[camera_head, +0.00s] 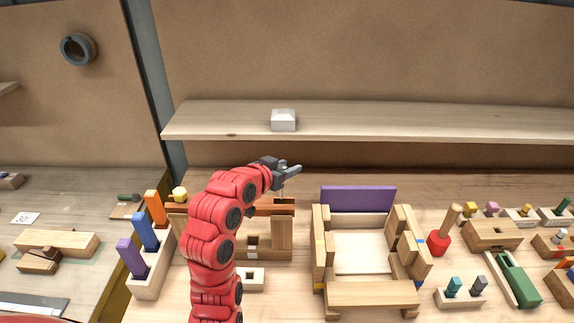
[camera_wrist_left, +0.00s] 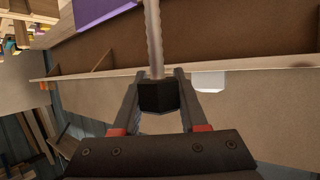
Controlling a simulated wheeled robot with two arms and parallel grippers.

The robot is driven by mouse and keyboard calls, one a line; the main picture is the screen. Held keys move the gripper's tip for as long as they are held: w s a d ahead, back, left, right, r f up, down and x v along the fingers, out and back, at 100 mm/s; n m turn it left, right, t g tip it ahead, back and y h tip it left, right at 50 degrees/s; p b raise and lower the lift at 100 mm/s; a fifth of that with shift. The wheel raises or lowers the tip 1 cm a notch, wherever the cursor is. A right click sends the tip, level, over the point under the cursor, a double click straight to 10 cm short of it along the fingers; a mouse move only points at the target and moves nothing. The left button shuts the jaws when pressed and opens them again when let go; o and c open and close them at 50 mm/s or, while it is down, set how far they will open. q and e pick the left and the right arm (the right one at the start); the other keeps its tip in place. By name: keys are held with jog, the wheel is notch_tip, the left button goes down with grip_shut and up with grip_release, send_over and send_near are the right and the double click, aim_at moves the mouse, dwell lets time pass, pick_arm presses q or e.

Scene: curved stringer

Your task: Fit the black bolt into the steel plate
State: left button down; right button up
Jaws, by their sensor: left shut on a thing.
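My left gripper (camera_head: 290,169) is above the workbench, in front of the shelf in the head view. In the left wrist view its fingers (camera_wrist_left: 156,92) are shut on the black bolt (camera_wrist_left: 158,97). The bolt's dark hex head sits between the fingertips, and its grey threaded shank points away from the gripper. In the head view a thin shank seems to hang below the fingers, over the wooden blocks. I cannot make out a steel plate for certain in either view. My right gripper is in neither view.
A white block (camera_head: 283,120) sits on the wooden shelf (camera_head: 400,121). A wooden frame with a purple board (camera_head: 357,199) stands right of my arm. A holder with coloured pegs (camera_head: 148,278) is at left. Several small wooden fixtures and a red-based mallet (camera_head: 440,241) crowd the right.

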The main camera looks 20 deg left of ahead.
aim_at(283, 191)
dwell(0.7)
pick_arm(q)
jog(key=shift+b, duration=0.3)
dwell(0.4)
jog(key=shift+b, duration=0.35)
jog(key=shift+b, duration=0.3)
dwell(0.5)
jog(key=shift+f+b, duration=2.45)
jog(key=shift+f, duration=1.3)
jog(key=shift+c, duration=1.8)
grip_release()
jog(key=shift+s+r, duration=0.1)
